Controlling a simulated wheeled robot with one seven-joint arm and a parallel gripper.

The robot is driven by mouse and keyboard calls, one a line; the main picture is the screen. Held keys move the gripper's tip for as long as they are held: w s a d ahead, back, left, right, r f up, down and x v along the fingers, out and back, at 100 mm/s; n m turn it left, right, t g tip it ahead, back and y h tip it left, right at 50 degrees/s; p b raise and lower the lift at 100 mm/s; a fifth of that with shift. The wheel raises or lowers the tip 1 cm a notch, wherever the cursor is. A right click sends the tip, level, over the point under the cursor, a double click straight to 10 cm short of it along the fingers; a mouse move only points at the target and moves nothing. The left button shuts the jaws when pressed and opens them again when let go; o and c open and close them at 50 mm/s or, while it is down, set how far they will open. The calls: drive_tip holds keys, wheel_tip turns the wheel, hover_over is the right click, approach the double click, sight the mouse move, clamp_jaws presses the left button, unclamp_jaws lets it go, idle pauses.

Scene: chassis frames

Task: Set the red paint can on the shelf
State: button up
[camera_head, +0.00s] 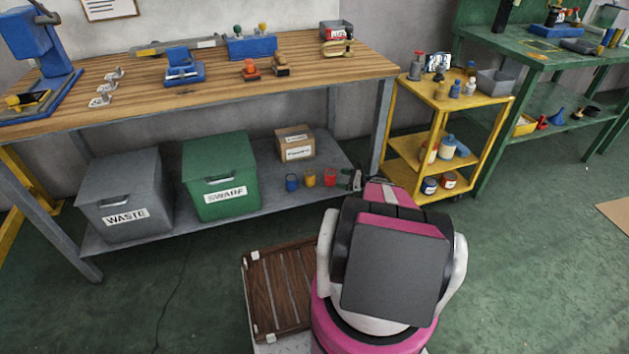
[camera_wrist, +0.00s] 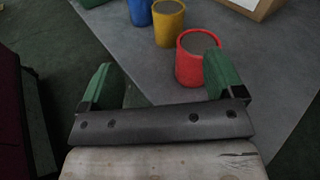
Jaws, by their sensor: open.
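The red paint can (camera_head: 330,177) stands upright on the grey lower shelf (camera_head: 272,199) of the wooden workbench, at the right end of a row. A yellow can (camera_head: 309,178) and a blue can (camera_head: 291,183) stand to its left. My gripper (camera_head: 352,180) is just right of the red can at the shelf's right front edge. In the wrist view, my gripper (camera_wrist: 160,78) is open and empty, with green fingers spread. The red can (camera_wrist: 190,66) is ahead of the fingers, and the right finger partly covers it. I cannot tell whether they touch.
A cardboard box (camera_head: 294,143) stands behind the cans. A green SWARF bin (camera_head: 219,175) and a grey WASTE bin (camera_head: 125,194) fill the shelf's left. The workbench top (camera_head: 215,92) is above. A yellow cart (camera_head: 445,102) stands right. Green floor is open at right.

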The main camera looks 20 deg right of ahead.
drive_tip(key=s+a+r+n+g+h, duration=0.2)
drive_tip(key=s+a+r+n+g, duration=0.3)
drive_tip(key=a, duration=0.5)
drive_tip(key=s+a+r+n+g+h, duration=0.25)
drive_tip(key=s+a+r+n, duration=0.35)
drive_tip(key=a, duration=0.4)
drive_tip(key=s+a+r+n+g+h, duration=0.1)
drive_tip(key=s+a+r+n+h, duration=0.2)
drive_tip(key=s+r+n, duration=0.3)
drive_tip(key=s+a+r+n+g+h, duration=0.1)
drive_tip(key=s+a+r+n+h, duration=0.2)
drive_tip(key=s+r+n+h, duration=0.2)
wheel_tip(320, 180, up, 3)
drive_tip(key=shift+s+a+r+n+h, duration=0.2)
drive_tip(key=shift+s+a+n+h, duration=0.2)
drive_tip(key=shift+n, duration=0.5)
